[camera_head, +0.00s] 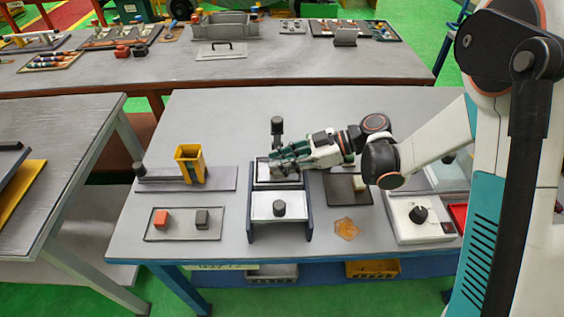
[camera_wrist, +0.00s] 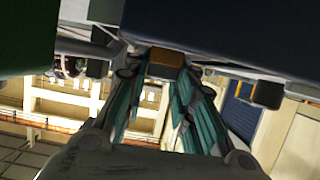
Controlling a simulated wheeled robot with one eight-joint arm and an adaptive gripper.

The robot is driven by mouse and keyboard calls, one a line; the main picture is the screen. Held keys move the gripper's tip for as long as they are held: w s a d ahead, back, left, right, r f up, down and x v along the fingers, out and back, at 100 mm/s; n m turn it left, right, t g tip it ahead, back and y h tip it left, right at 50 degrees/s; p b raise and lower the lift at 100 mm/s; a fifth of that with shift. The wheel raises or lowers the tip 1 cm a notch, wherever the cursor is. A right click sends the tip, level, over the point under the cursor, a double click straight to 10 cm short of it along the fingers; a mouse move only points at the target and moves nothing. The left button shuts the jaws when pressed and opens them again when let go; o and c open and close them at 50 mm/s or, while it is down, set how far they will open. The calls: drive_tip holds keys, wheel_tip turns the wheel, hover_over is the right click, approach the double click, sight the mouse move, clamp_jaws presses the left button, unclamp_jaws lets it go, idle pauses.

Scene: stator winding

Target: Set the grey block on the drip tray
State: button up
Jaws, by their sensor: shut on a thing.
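A dark grey block (camera_head: 202,219) sits beside an orange-red block (camera_head: 161,218) on a flat grey tray (camera_head: 183,236) at the table's front left. My gripper (camera_head: 273,158), with teal fingers, is over the back part of a dark-railed fixture (camera_head: 251,226). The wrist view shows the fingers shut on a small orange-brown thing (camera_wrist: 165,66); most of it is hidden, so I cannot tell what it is. A dark flat tray (camera_head: 340,190) with a pale block lies right of the fixture; I cannot tell whether it is the drip tray.
A black knob (camera_head: 279,208) stands on the fixture's front white panel. Another black knob (camera_head: 277,125) stands on a post behind my gripper. A yellow open container (camera_head: 190,164) stands at left. An amber patch (camera_head: 347,229) and a white box with a dial (camera_head: 418,215) are at right.

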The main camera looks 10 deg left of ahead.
drive_tip(key=shift+f, duration=0.15)
drive_tip(key=o, duration=1.1)
drive_tip(key=shift+c, duration=0.2)
